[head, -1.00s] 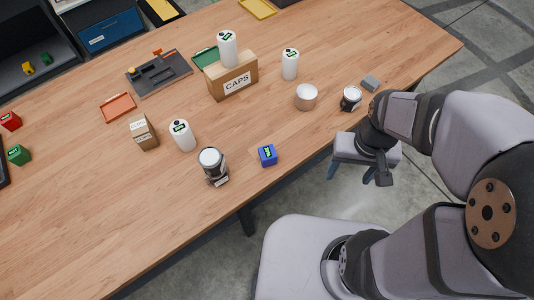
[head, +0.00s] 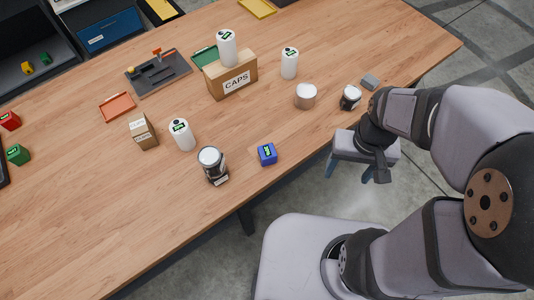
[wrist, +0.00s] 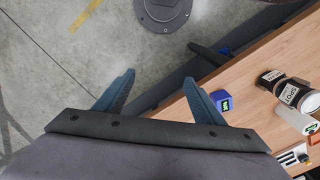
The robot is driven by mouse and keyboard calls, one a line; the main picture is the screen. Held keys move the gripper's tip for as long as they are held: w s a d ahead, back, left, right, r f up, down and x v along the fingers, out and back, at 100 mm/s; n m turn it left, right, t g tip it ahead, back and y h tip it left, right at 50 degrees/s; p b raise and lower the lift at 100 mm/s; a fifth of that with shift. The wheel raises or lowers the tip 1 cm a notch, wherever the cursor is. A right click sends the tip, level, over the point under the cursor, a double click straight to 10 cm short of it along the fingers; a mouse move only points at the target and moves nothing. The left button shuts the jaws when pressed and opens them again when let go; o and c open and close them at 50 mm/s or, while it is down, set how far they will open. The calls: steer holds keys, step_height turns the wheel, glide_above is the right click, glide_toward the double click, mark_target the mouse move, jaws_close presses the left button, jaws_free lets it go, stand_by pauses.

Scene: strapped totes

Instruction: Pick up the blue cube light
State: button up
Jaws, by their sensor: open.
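The blue cube light (head: 267,154) sits on the wooden table near its front edge, with a small green-lit display on top. It also shows in the wrist view (wrist: 222,101), just right of the right fingertip. My gripper (wrist: 158,80) is open and empty, its two blue fingers spread wide over the floor beside the table edge. In the head view my gripper (head: 354,165) hangs off the table's front edge, to the right of the cube and apart from it.
A dark jar with a pale lid (head: 212,164) stands left of the cube. A white canister (head: 182,135), a CAPS box (head: 232,77), a pale round tub (head: 305,96) and a small dark jar (head: 350,98) stand farther off. The wooden table (head: 300,130) is bare right of the cube.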

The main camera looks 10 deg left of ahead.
steer(key=w+a+f+m+g+y+b, duration=0.4)
steer(key=w+a+f+m+y, duration=0.2)
steer(key=a+f+m, duration=0.25)
steer(key=m+y+b, duration=0.2)
steer(key=m+y, duration=0.3)
glide_toward(267, 154)
steer(key=a+f, duration=0.2)
steer(key=f, duration=0.1)
steer(key=shift+w+a+f, duration=0.1)
steer(key=shift+f, duration=0.2)
steer(key=shift+s+a+f+g+p, duration=0.1)
steer(key=shift+s+a+f+p, duration=0.1)
steer(key=shift+a+p, duration=0.25)
steer(key=shift+s+a+f+g+p, duration=0.1)
steer(key=shift+s+a+f+p, duration=0.15)
steer(key=shift+a+p, duration=0.2)
steer(key=shift+s+a+f+g+p, duration=0.1)
steer(key=shift+s+a+f+p, duration=0.1)
steer(key=shift+a+p, duration=0.2)
steer(key=shift+w+p+x, duration=0.2)
steer(key=shift+p+x, duration=0.8)
steer(key=shift+x, duration=1.1)
steer(key=shift+f, duration=0.15)
steer(key=shift+c, duration=0.7)
steer(key=c, duration=1.2)
steer(key=shift+r+b, duration=1.5)
steer(key=shift+r, duration=3.5)
